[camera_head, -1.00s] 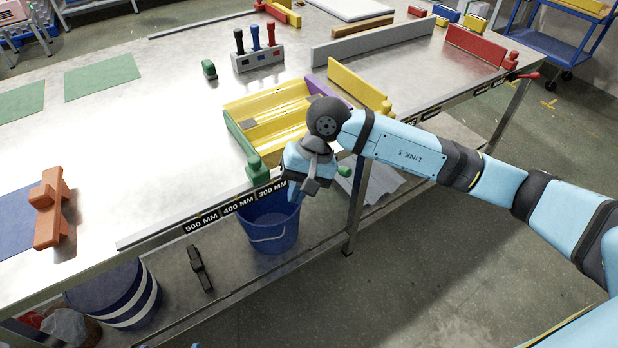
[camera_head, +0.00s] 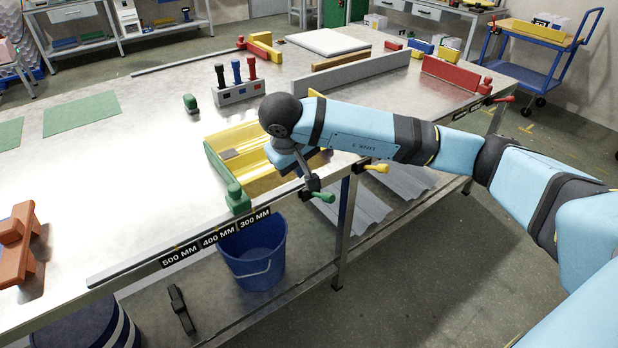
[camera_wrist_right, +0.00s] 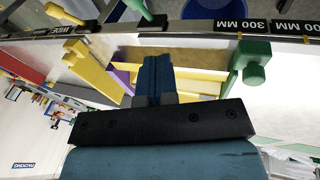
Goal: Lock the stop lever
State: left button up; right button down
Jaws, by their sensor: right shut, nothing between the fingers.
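A lever with a green handle (camera_head: 325,197) sticks out from the table's front edge, right of the green stop block (camera_head: 237,200). A lever with a yellow handle (camera_head: 376,168) sits farther right on the same edge. I cannot tell which lever the task names. My right gripper (camera_head: 312,182) is shut and empty, close above the green handle's inner end; contact cannot be told. In the right wrist view, the shut fingers (camera_wrist_right: 155,72) point at the yellow tray, with the green block (camera_wrist_right: 255,68) to the right. My left gripper is out of view.
The yellow tray (camera_head: 230,137) lies on the metal table behind my gripper, partly hidden by my arm. A block with several coloured handles (camera_head: 238,92) stands behind it. A blue bucket (camera_head: 254,266) and grey corrugated sheets (camera_head: 345,215) are below the edge. A red lever (camera_head: 503,99) is far right.

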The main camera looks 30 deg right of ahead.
jog(key=b, duration=0.1)
send_near(322, 198)
notch_tip(322, 198, down, 3)
jog(key=w+a, duration=0.2)
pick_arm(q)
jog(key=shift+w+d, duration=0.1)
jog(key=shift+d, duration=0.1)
pick_arm(e)
jog(key=d+f, duration=0.1)
jog(key=s+d+f, duration=0.1)
jog(key=d, duration=0.1)
jog(key=shift+d+f, duration=0.2)
jog(key=shift+d, duration=0.1)
pick_arm(q)
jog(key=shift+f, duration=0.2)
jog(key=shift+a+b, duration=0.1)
jog(key=shift+b, duration=0.25)
pick_arm(e)
jog(key=shift+f, duration=0.1)
jog(key=shift+s+d+f, duration=0.1)
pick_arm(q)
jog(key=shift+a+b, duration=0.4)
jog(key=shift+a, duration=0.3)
pick_arm(e)
jog(key=shift+s+f+t, duration=0.1)
jog(key=shift+s+t, duration=0.05)
jog(key=shift+t, duration=0.25)
